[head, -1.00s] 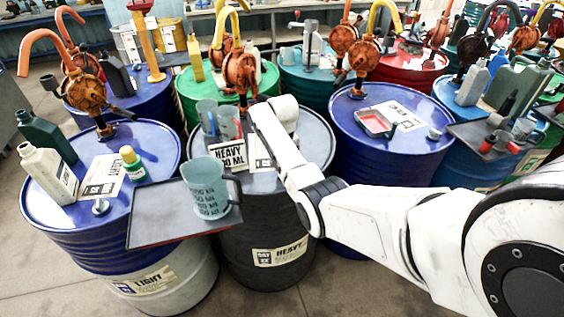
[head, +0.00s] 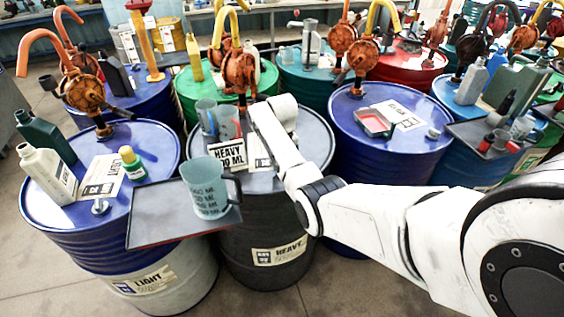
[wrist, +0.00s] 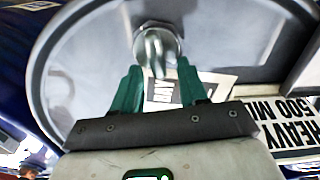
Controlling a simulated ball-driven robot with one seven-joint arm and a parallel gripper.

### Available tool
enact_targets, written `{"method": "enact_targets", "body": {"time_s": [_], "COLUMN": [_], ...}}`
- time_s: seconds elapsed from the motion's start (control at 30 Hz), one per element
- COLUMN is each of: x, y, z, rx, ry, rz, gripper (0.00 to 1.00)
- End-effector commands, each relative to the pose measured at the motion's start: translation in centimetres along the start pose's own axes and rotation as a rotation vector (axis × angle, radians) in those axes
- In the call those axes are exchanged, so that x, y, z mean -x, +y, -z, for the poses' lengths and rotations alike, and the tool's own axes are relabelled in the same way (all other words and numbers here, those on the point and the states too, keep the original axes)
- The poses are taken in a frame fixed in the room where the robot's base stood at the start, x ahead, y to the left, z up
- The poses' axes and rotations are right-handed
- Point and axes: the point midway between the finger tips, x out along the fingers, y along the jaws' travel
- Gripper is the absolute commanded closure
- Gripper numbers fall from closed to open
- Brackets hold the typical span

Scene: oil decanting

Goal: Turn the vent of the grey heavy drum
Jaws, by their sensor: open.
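The grey heavy drum (head: 270,232) stands in the middle of the head view with a HEAVY label on its side. Its lid (wrist: 85,60) fills most of the wrist view. The vent (wrist: 157,45), a round silver cap with a raised grip, sits on the lid at the top centre of the wrist view. My gripper (wrist: 157,80) is open, its two green fingers apart. The vent's grip lies just beyond and between the fingertips; I cannot tell whether they touch. In the head view my arm hides the vent and the gripper.
A HEAVY 500 ML sign (wrist: 285,122) and a paper label (wrist: 215,85) are close to my gripper. A measuring jug (head: 208,190) stands on a dark tray (head: 150,225) at the drum's left. Blue drums (head: 385,150) flank it. A rusty pump (head: 240,72) rises behind.

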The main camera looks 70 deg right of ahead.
Motion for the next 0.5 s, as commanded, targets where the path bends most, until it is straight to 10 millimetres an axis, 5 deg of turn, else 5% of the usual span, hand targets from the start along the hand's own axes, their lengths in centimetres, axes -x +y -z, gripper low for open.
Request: {"method": "enact_targets", "body": {"time_s": [0.27, 0.5], "x": [0.6, 4.5], "y": [0.0, 0.0], "z": [0.0, 0.1], "rx": [0.001, 0.001], "ry": [0.000, 0.004], "rz": [0.000, 0.000], "gripper": [0.57, 0.57]}}
